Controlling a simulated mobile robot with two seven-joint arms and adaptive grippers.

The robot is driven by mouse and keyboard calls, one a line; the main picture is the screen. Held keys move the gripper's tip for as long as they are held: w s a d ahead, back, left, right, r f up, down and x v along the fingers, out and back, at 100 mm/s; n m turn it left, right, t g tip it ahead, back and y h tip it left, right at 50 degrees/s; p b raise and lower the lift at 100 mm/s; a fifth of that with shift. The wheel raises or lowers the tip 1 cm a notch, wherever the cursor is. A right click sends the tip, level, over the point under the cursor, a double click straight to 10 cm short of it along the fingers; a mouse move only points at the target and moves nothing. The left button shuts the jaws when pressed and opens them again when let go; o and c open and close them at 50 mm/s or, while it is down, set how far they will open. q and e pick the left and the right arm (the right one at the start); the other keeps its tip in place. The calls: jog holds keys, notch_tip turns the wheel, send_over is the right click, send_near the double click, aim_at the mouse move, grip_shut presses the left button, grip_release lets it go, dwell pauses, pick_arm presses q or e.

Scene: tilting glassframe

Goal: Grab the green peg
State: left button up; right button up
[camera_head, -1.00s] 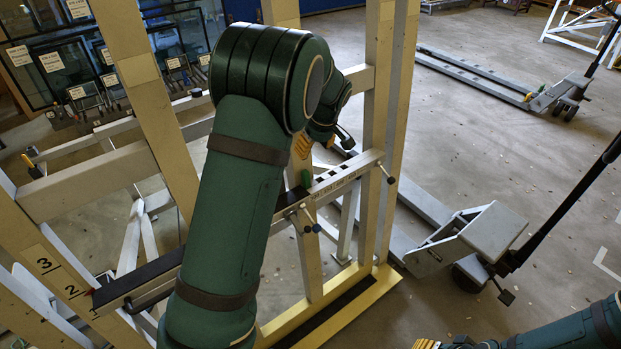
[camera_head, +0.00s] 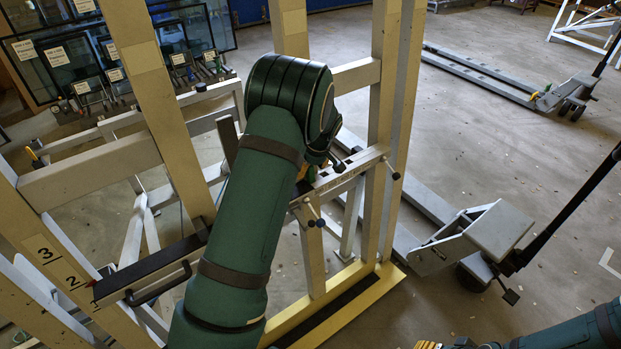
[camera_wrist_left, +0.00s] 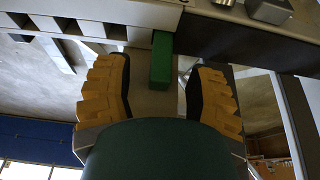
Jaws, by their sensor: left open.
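The green peg (camera_wrist_left: 161,60) stands out from the slotted rail in the left wrist view. My left gripper (camera_wrist_left: 159,72) is open, with one yellow ridged finger on each side of the peg and a gap to both. In the head view my left gripper (camera_head: 304,172) is almost wholly hidden behind my green arm, at the rail (camera_head: 345,174) of the frame, and I cannot make out the peg there. My right gripper (camera_head: 430,344) shows only as yellow finger parts at the bottom edge, so its opening cannot be told.
The upright frame posts (camera_head: 385,130) stand close around my left arm. A black handle (camera_head: 158,285) sits on the lower left of the rail. A pallet truck (camera_head: 470,240) stands on the right. Glass panes (camera_head: 60,65) are at the back left. Open floor lies at the right.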

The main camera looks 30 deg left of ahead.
pick_arm(q)
grip_shut()
dwell(0.4)
